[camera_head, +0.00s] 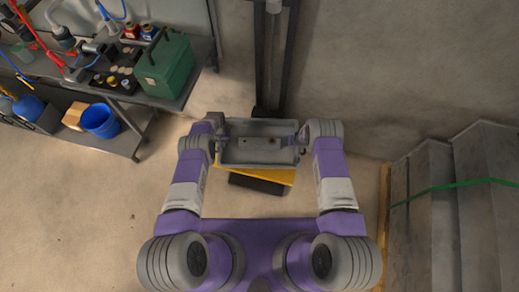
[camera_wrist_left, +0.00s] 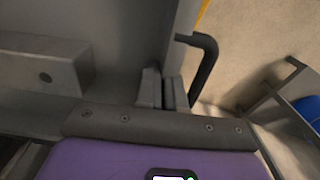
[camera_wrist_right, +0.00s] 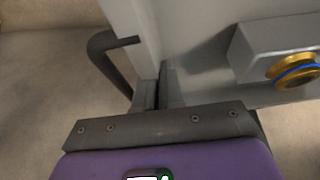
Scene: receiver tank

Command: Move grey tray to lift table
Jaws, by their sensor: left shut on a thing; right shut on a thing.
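The grey tray (camera_head: 258,157) is level between my two grippers in the head view, above the yellow lift table (camera_head: 272,174). I cannot tell whether the tray touches the table. My left gripper (camera_head: 222,141) is shut on the tray's left end wall; in the left wrist view its fingers (camera_wrist_left: 164,90) pinch the wall beside a black handle (camera_wrist_left: 203,62). My right gripper (camera_head: 302,139) is shut on the right end wall; its fingers (camera_wrist_right: 155,92) also sit beside a dark handle (camera_wrist_right: 103,60). Inside are a grey block with a hole (camera_wrist_left: 50,72) and a brass fitting (camera_wrist_right: 293,70).
A workbench with a green box (camera_head: 165,65) and tools stands at the left, a blue bucket (camera_head: 99,120) on its lower shelf. A dark column (camera_head: 271,60) rises behind the tray. Grey strapped slabs (camera_head: 430,200) stand at the right. Floor is clear at the left.

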